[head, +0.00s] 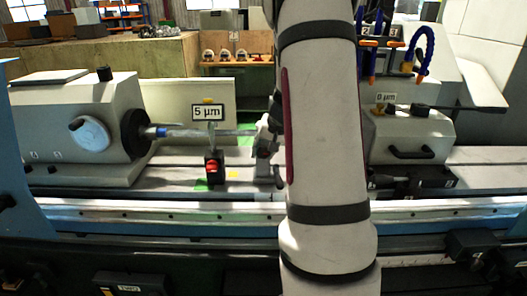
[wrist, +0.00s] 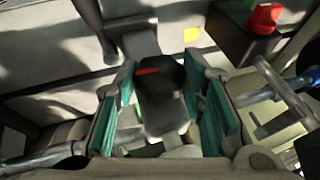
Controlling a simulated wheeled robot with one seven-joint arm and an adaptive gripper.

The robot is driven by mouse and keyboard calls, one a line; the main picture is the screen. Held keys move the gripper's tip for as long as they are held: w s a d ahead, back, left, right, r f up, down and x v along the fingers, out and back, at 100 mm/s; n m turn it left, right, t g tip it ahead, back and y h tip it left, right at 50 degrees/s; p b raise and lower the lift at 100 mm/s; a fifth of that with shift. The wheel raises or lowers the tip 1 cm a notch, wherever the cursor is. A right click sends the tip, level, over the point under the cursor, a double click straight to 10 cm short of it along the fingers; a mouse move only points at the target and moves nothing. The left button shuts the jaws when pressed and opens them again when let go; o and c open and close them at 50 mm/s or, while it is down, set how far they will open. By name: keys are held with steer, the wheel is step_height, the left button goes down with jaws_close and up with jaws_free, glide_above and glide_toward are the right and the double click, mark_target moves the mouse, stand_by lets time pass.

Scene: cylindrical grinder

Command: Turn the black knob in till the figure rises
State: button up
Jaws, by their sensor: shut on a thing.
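The black knob (wrist: 165,103) is in the middle of the wrist view, a dark piece with a red mark on its upper part. My gripper (wrist: 163,112) has its two teal pads on either side of it and is shut on it. In the head view my arm hides most of the gripper and the knob. A sign reading 5 µm (head: 207,112) stands above the workpiece shaft. A second sign reading 0 µm (head: 386,97) is on the right-hand unit, right of my arm.
A black block with a red knob (head: 212,166) stands left of my gripper; it also shows in the wrist view (wrist: 265,18). The shaft (head: 190,132) runs from the headstock (head: 75,125). Blue hoses (head: 421,52) hang at right. A rail (head: 160,212) crosses the front.

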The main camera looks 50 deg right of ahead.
steer(key=shift+d+f, duration=0.1)
steer(key=t+y+b, duration=0.1)
steer(key=b, duration=0.2)
steer(key=t+y+b, duration=0.1)
steer(key=t+b, duration=0.1)
steer(key=b, duration=0.1)
steer(key=shift+d+f+m, duration=0.15)
steer(key=shift+f+m, duration=0.1)
steer(key=shift+m, duration=0.15)
steer(key=t+b, duration=0.1)
steer(key=b, duration=0.1)
steer(key=t+y+b, duration=0.1)
steer(key=shift+s+m+y+b, duration=0.2)
steer(key=shift+m+y+b, duration=0.1)
steer(key=shift+b, duration=0.1)
steer(key=shift+r, duration=0.1)
steer(key=o, duration=1.2)
steer(key=v, duration=1.2)
steer(key=shift+s, duration=0.15)
